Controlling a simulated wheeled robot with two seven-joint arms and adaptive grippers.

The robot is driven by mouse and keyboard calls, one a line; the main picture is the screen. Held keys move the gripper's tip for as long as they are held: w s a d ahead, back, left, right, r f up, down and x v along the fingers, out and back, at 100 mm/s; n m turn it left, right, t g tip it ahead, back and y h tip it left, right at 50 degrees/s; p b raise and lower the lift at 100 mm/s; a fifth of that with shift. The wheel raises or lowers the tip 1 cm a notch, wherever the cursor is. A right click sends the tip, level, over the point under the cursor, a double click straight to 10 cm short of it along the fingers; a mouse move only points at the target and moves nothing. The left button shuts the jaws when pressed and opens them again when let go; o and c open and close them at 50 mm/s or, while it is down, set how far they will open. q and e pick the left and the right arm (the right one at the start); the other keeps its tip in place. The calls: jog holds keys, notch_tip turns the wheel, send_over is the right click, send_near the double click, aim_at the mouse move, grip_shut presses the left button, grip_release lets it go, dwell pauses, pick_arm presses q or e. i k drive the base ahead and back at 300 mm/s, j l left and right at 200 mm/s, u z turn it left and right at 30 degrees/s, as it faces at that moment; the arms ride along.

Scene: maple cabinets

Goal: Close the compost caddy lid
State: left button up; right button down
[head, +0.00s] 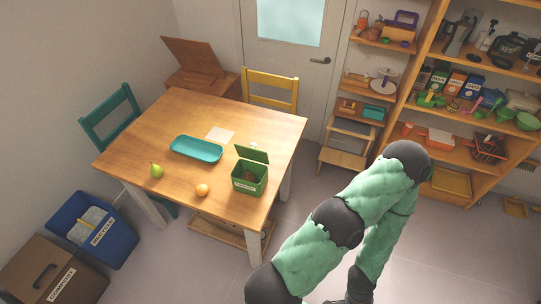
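The green compost caddy (249,187) stands upright near the right front part of the wooden table, with a white label on its front. Its lid (252,154) is open, tilted up at the back of the caddy. Something brownish shows inside, too small to name. One of my arms, apparently the right, rises from the bottom edge, bends at the right and runs back down, apart from the table. Its gripper is not visible; only dark wrist parts show at the bottom edge. My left gripper is not in view.
On the table (140,150) are a teal tray (196,149), a pear (156,171), an orange (202,190) and a paper sheet (220,134). A yellow chair (270,90) and a teal chair (110,115) stand around it. Shelves (455,150) fill the right.

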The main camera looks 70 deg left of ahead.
aim_at(258, 156)
jog(key=i+u, duration=0.3)
jog(key=u, duration=0.15)
jog(key=i+l+u, duration=0.2)
jog(key=u, duration=0.2)
jog(key=i+j+u, duration=0.1)
jog(key=u, duration=0.35)
jog(key=i+u, duration=0.3)
jog(key=u, duration=0.15)
jog(key=i+l+u, duration=0.1)
jog(key=u, duration=0.35)
jog(key=i+l+u, duration=0.2)
jog(key=u, duration=0.25)
jog(key=i+l+u, duration=0.2)
jog(key=u, duration=0.25)
jog(key=i+l+u, duration=0.2)
jog(key=u, duration=0.2)
jog(key=i+l+u, duration=0.15)
jog(key=u, duration=0.3)
jog(key=l+u, duration=0.4)
jog(key=i+l+u, duration=0.15)
jog(key=l+u, duration=0.25)
jog(key=j, duration=0.15)
